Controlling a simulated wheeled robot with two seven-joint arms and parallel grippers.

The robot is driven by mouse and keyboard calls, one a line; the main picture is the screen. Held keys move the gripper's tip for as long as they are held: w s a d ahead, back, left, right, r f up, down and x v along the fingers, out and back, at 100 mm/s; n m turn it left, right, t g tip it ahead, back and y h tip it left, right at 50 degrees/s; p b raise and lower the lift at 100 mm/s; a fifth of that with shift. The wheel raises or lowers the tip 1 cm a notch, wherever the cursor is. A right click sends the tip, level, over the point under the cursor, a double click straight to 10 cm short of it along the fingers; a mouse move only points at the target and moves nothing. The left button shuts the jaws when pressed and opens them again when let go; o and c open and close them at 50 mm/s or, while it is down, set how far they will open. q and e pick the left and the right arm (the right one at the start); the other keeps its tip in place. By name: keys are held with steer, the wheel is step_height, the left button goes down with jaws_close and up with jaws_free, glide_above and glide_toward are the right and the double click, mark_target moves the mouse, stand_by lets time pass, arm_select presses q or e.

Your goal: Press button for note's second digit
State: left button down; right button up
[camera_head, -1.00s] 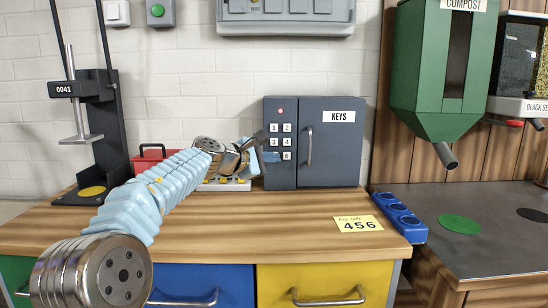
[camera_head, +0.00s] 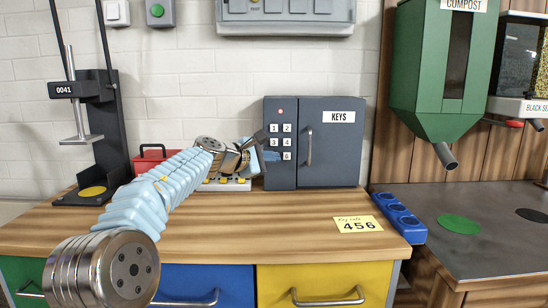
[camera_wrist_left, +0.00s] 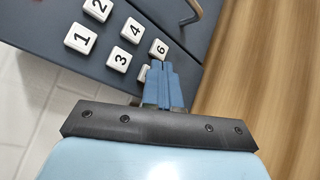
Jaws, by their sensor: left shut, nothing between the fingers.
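The yellow note (camera_head: 357,224) lies on the bench and reads 456, so its second digit is 5. The grey key box (camera_head: 330,150) has a keypad (camera_head: 281,142) numbered 1 to 6 in two columns, with a red light above. My left gripper (camera_head: 271,156) is shut and empty at the keypad's lower left. In the left wrist view its blue fingertips (camera_wrist_left: 166,76) are over the bottom row, left of button 6 (camera_wrist_left: 159,48). A sliver of white button (camera_wrist_left: 143,74), where 5 sits, shows beside them; its digit is hidden. I cannot tell whether they touch it.
A red toolbox (camera_head: 152,158) and a black stand marked 0041 (camera_head: 100,130) are at the left. A blue tray (camera_head: 399,217) is at the bench's right end. The wooden bench top (camera_head: 270,225) in front of the key box is clear apart from the note.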

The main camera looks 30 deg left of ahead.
arm_select(q)
steer(key=shift+w+a, duration=0.15)
steer(key=shift+w, duration=0.05)
stand_by(0.6)
steer(key=shift+s+d+b, duration=0.3)
steer(key=shift+s+d, duration=0.2)
steer(key=shift+s, duration=0.25)
steer(key=shift+s+d+b, duration=0.2)
steer(key=shift+s+d, duration=0.25)
steer(key=shift+s, duration=0.25)
steer(key=shift+s+d+b, duration=0.2)
steer(key=shift+s+d, duration=0.2)
steer(key=shift+s, duration=0.3)
steer(key=shift+s+d+b, duration=0.2)
steer(key=shift+s+d, duration=0.25)
steer(key=shift+s, duration=0.25)
